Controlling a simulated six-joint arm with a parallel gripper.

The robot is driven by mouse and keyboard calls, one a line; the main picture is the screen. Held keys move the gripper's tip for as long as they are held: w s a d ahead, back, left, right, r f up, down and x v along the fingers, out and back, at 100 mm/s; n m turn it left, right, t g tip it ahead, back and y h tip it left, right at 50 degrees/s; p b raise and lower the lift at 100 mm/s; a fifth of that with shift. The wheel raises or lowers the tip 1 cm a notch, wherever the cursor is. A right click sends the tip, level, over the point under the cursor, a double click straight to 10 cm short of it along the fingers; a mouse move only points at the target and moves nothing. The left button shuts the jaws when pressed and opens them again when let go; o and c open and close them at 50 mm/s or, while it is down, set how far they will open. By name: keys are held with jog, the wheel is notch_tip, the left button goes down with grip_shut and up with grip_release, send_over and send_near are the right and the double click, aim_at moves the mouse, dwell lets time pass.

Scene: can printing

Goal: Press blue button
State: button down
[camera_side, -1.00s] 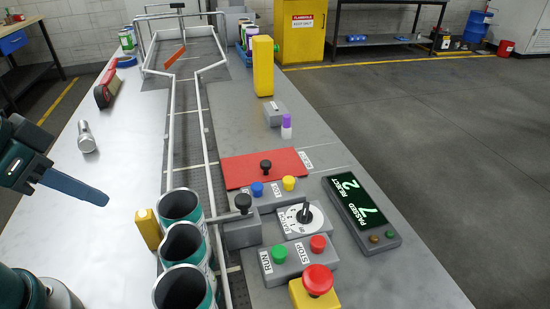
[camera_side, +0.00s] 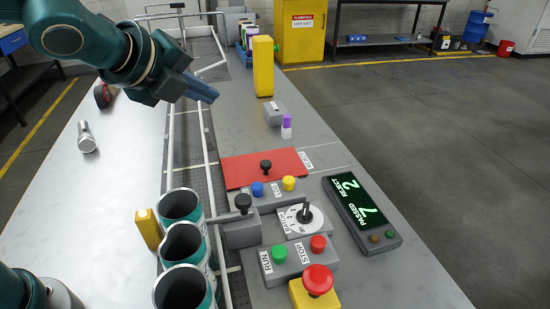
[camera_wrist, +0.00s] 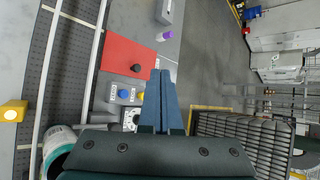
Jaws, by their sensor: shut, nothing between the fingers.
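The blue button (camera_side: 257,188) sits on a grey box on the right side of the conveyor, just left of the yellow button (camera_side: 288,183). It shows in the wrist view (camera_wrist: 122,93), left of my fingers, with the yellow button partly hidden by them. My gripper (camera_side: 214,96) is in the air over the conveyor, beyond and above the button box, and well apart from the blue button. Its blue fingers are together and hold nothing, as the wrist view shows (camera_wrist: 160,74).
A red plate (camera_side: 235,172) with a black knob lies behind the buttons. Nearer are a rotary dial (camera_side: 300,218), green and red buttons, and an emergency stop (camera_side: 318,280). Teal cans (camera_side: 180,206) stand at left on the conveyor. A yellow post (camera_side: 263,65) stands behind.

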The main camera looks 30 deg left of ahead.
aim_at(255, 192)
jog(key=w+d+f+m+g+h, duration=0.1)
jog(key=w+d+f+m, duration=0.1)
jog(key=d+f+m, duration=0.2)
notch_tip(255, 192, down, 2)
jog(key=d, duration=0.2)
jog(key=shift+w+d+f, duration=0.2)
jog(key=shift+d+f, duration=0.05)
jog(key=shift+d, duration=0.05)
jog(key=shift+f, duration=0.1)
jog(key=shift+f, duration=4.25)
jog(key=shift+f, duration=0.1)
jog(key=shift+f, duration=0.35)
